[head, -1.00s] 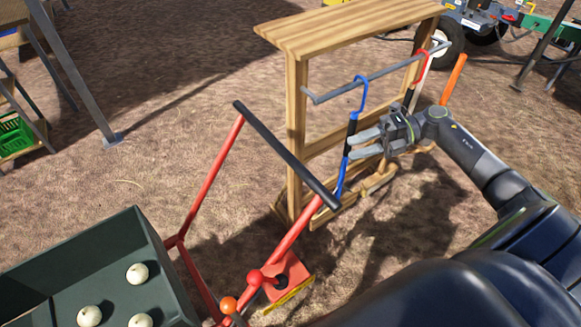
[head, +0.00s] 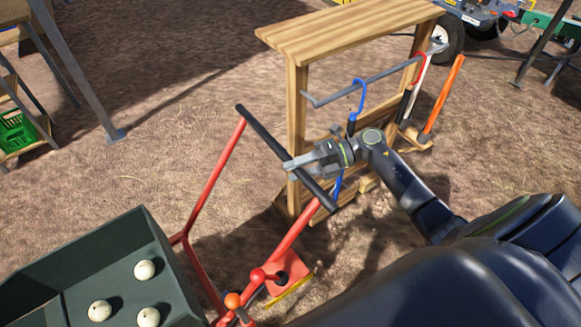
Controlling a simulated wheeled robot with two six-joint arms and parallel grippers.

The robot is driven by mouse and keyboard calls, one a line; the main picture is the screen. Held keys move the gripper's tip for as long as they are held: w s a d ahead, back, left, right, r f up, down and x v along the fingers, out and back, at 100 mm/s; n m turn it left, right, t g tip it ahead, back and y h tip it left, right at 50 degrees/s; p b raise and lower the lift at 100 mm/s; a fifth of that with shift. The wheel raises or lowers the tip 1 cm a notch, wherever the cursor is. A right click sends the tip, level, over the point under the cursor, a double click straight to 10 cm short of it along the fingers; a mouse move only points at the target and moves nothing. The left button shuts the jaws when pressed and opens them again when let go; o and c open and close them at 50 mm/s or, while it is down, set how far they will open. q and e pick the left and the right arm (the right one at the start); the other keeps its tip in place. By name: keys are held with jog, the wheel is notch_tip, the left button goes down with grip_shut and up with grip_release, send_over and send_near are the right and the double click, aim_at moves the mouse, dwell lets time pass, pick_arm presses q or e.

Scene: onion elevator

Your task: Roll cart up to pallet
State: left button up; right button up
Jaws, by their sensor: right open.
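The cart's dark green box (head: 95,242) is at the lower left, with several white onions (head: 145,270) in it. Its red frame (head: 213,178) rises to a black crossbar handle (head: 262,134). My right gripper (head: 290,166) is open at the handle's right half, its fingers overlapping the bar in the picture; I cannot tell whether they touch it. The fingers hold nothing that I can see. My left gripper is not in view. No pallet can be made out.
A wooden rack (head: 297,110) with a grey rail stands just behind the handle. A blue hooked tool (head: 357,100) hangs there, and an orange-handled tool (head: 443,95) is at its right. A metal leg (head: 75,70) stands at the upper left. Open dirt lies between.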

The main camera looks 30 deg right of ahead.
jog(key=shift+x, duration=0.95)
grip_shut()
